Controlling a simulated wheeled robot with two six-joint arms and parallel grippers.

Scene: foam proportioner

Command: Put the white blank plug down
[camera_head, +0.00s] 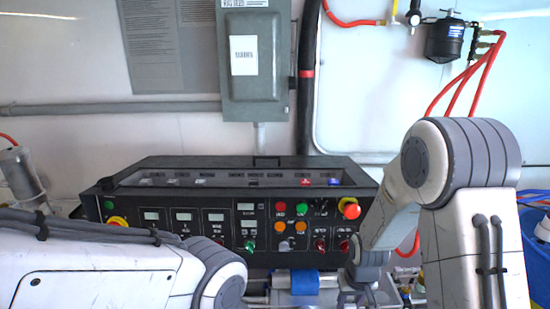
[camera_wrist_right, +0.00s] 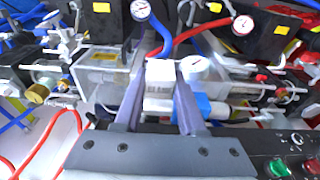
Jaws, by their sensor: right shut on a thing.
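In the right wrist view my right gripper (camera_wrist_right: 160,90) is shut on a white block-like piece (camera_wrist_right: 160,71), which I take to be the white blank plug. It sits between the two grey fingertips, above pipework and a blue cylindrical part (camera_wrist_right: 207,106). Whether the plug touches anything beneath it I cannot tell. In the head view my right arm reaches down at the right of the black control panel, and the gripper is mostly cut off at the bottom edge. My left arm comes in from the left; its gripper is out of the picture.
The black control panel (camera_head: 235,228) with knobs, buttons and displays stands in front of the wall. Pressure gauges (camera_wrist_right: 141,10), clear housings (camera_wrist_right: 105,75), and red and blue hoses crowd the space around my right gripper. A blue tub (camera_head: 537,250) stands at the far right.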

